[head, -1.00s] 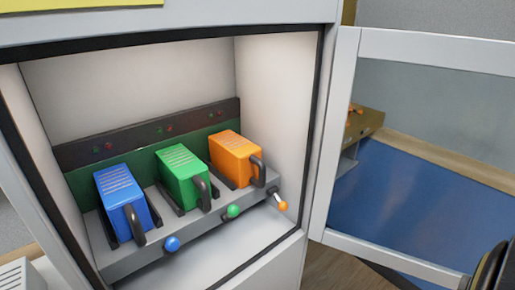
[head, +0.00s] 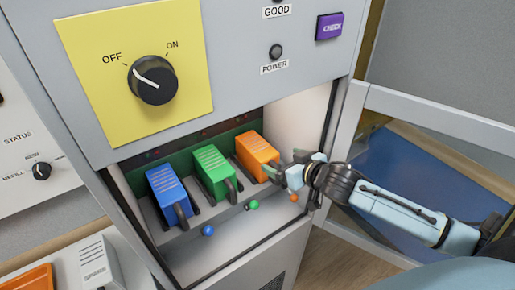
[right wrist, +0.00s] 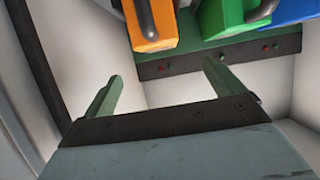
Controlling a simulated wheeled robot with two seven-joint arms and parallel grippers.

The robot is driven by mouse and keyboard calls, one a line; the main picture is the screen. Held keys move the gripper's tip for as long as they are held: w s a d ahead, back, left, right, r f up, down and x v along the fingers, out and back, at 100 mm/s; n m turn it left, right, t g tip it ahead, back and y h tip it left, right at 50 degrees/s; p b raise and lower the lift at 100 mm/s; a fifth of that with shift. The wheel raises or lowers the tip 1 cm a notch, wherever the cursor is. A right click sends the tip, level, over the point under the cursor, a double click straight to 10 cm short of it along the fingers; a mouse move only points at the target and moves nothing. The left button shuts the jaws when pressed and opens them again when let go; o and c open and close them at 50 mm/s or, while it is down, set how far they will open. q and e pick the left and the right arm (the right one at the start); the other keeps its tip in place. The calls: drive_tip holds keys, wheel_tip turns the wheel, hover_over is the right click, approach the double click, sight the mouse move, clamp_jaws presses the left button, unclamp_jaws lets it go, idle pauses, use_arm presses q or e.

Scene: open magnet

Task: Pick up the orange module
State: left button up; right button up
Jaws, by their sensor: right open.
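The orange module (head: 256,152) sits in the right slot of the cabinet bay, with its dark handle at the front. In the right wrist view the orange module (right wrist: 158,22) shows at the top, beyond the fingers. My right gripper (head: 282,167) is open and empty at the bay's front right, close to the orange module's handle. In the right wrist view its two green fingers stand wide apart (right wrist: 160,88), with nothing between them. I cannot tell from the head view whether a finger touches the module. My left gripper is not in view.
A green module (head: 212,166) and a blue module (head: 167,190) sit left of the orange one. Blue, green and orange knobs (head: 294,197) project below them. The open door frame (head: 440,125) is at the right. A yellow panel (head: 100,45) with a dial is above.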

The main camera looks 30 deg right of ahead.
approach(259, 147)
drive_tip(key=x, duration=0.4)
drive_tip(key=shift+a+f, duration=0.1)
drive_tip(key=shift+a, duration=0.15)
drive_tip(key=shift+w+d+f+p, duration=0.1)
drive_tip(key=shift+w+p, duration=0.25)
drive_tip(key=shift+w, duration=0.2)
drive_tip(key=shift+p+x, duration=0.35)
drive_tip(key=shift+x, duration=1.8)
drive_tip(key=shift+d, duration=0.15)
drive_tip(key=c, duration=1.6)
drive_tip(key=shift+c, duration=1)
